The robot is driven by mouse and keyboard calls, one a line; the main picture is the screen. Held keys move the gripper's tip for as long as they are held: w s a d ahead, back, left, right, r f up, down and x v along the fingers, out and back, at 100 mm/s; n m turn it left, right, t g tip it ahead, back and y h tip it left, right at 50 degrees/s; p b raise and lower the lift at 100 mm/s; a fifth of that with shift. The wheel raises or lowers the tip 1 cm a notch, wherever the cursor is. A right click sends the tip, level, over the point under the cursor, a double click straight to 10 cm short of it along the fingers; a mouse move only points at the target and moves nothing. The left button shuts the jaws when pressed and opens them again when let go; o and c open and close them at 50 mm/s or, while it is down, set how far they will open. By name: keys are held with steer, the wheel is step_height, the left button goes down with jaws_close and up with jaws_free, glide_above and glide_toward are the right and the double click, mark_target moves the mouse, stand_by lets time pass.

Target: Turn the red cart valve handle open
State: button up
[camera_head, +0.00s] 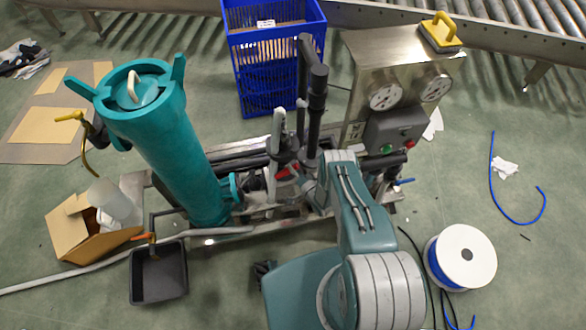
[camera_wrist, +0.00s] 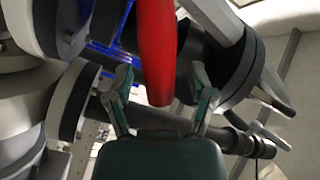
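The red valve handle (camera_wrist: 157,45) hangs down from the top of the wrist view, its rounded lower end near the middle. My gripper (camera_wrist: 161,88) is open, with one finger on each side of the handle's lower end. A gap shows on both sides, so the fingers do not appear to press on it. In the head view a small patch of red (camera_head: 285,173) shows on the cart's pipework beside my arm. My gripper is mostly hidden there by my own arm, and the handle's upper end is out of the wrist view.
The cart carries a teal filter column (camera_head: 170,150), dark pipes (camera_head: 314,105) and a steel gauge box (camera_head: 385,65). Pipes and flanges crowd close around the handle. A blue crate (camera_head: 262,75) stands behind. A black tray (camera_head: 158,275) and a white spool (camera_head: 462,256) lie on the floor.

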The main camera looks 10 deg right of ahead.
mark_target(286, 170)
jaws_close()
steer(key=shift+r, duration=0.1)
steer(key=n, duration=0.2)
steer(key=a+r+n+g, duration=0.1)
steer(key=n, duration=0.1)
steer(key=shift+g+h, duration=0.3)
steer(key=shift+h, duration=0.1)
steer(key=n, duration=0.1)
steer(key=a+n+h, duration=0.1)
steer(key=n, duration=0.1)
steer(key=shift+r+g, duration=0.2)
steer(key=shift+g, duration=0.1)
steer(key=shift+a+n+g+h, duration=0.15)
steer(key=shift+a+n+h, duration=0.2)
steer(key=shift+n, duration=0.3)
steer(key=shift+a+n+g+h, duration=0.15)
steer(key=shift+n+h, duration=0.3)
steer(key=shift+n, duration=0.2)
steer(key=shift+o, duration=1.2)
jaws_free()
